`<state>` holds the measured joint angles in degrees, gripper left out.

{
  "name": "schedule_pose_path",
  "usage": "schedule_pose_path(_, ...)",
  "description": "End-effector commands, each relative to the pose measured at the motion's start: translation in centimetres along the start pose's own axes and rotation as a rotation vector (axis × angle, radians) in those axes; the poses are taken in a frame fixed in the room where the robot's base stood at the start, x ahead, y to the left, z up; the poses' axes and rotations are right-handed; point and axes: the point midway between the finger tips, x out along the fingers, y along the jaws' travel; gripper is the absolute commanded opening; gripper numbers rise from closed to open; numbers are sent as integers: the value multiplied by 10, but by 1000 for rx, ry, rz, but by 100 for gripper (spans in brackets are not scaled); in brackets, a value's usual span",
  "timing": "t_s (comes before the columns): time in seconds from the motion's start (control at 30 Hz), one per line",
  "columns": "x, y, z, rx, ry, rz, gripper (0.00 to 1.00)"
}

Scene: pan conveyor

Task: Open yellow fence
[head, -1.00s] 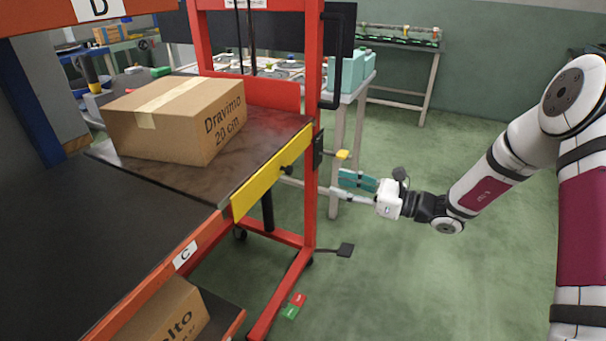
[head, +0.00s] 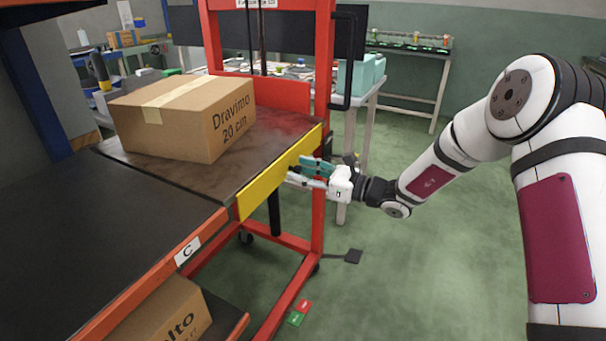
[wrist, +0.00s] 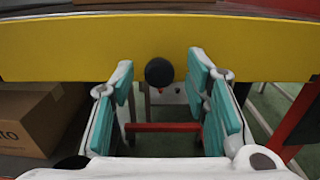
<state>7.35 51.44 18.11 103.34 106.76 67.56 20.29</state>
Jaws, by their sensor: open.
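The yellow fence (head: 276,178) is a long flat plate along the near edge of the dark lift table. It stands upright beside the cardboard box. In the wrist view the yellow fence (wrist: 70,48) spans the whole width, with a round black knob (wrist: 159,72) at its lower edge. My gripper (head: 303,171) is at the fence's outer face, toward its right part. In the wrist view my gripper (wrist: 163,95) is open, its teal-padded fingers on either side of the knob, with space between. I cannot tell whether the fingertips touch the fence.
The cardboard box (head: 185,118) sits on the lift table (head: 220,180). The red lift frame post (head: 322,90) stands just behind my gripper. A black shelf (head: 90,240) with an orange edge is at the left. The green floor at right is clear.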

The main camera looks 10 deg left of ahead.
Motion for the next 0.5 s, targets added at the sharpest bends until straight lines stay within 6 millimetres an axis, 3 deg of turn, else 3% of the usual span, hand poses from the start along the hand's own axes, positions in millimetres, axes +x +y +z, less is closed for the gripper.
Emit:
schedule_pose_path(0.27,1,0,0,0,0,0,43)
schedule_pose_path(0.43,1,0,0,0,0,1,4)
schedule_pose_path(0.5,1,0,0,0,0,0,0)
